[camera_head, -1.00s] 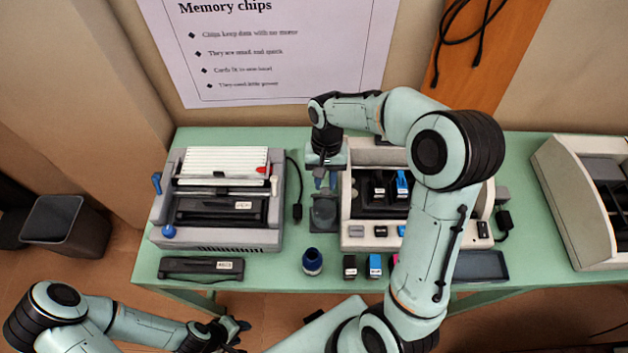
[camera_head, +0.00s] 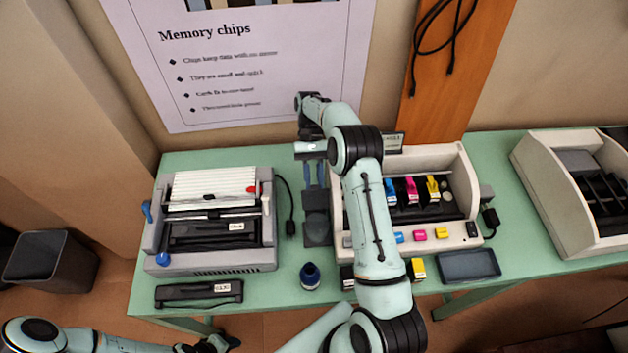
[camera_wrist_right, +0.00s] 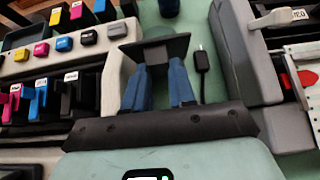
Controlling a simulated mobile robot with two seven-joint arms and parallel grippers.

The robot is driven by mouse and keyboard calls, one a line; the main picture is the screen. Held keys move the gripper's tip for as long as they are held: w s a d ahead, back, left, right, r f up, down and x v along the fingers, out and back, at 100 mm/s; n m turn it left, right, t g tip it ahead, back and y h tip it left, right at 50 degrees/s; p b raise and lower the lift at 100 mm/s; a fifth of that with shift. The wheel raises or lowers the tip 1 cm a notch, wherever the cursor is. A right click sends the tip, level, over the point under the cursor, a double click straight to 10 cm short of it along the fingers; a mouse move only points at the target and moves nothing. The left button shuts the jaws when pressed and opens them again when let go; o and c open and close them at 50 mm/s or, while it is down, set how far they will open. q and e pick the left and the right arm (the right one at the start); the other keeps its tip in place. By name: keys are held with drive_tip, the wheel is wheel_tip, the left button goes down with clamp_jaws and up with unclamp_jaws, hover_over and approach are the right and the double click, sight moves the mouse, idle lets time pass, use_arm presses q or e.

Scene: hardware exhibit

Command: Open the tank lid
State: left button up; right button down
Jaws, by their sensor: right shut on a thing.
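The dark grey tank (camera_head: 318,230) stands between the two machines on the green table. My right gripper (camera_head: 314,184) reaches down to its back end in the head view, blue fingers pointing down. In the right wrist view the two blue fingers (camera_wrist_right: 158,72) are shut on the tank's dark flat lid plate (camera_wrist_right: 155,48). The lid looks tilted, but how far it stands open is hard to tell. My left gripper (camera_head: 212,345) is low at the bottom edge, away from the table things; its jaws are unclear.
A grey printer-like machine (camera_head: 212,255) stands left of the tank. A white cartridge machine (camera_head: 462,180) stands right, partly behind my right arm. A dark blue bottle (camera_head: 310,277) stands in front of the tank. A cable (camera_head: 290,205) lies close left.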

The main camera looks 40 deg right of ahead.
drive_tip(key=shift+f+g, duration=0.3)
drive_tip(key=shift+f, duration=0.15)
drive_tip(key=c, duration=1)
unclamp_jaws()
drive_tip(key=shift+o, duration=0.4)
drive_tip(key=shift+s+r, duration=0.1)
drive_tip(key=shift+r, duration=0.15)
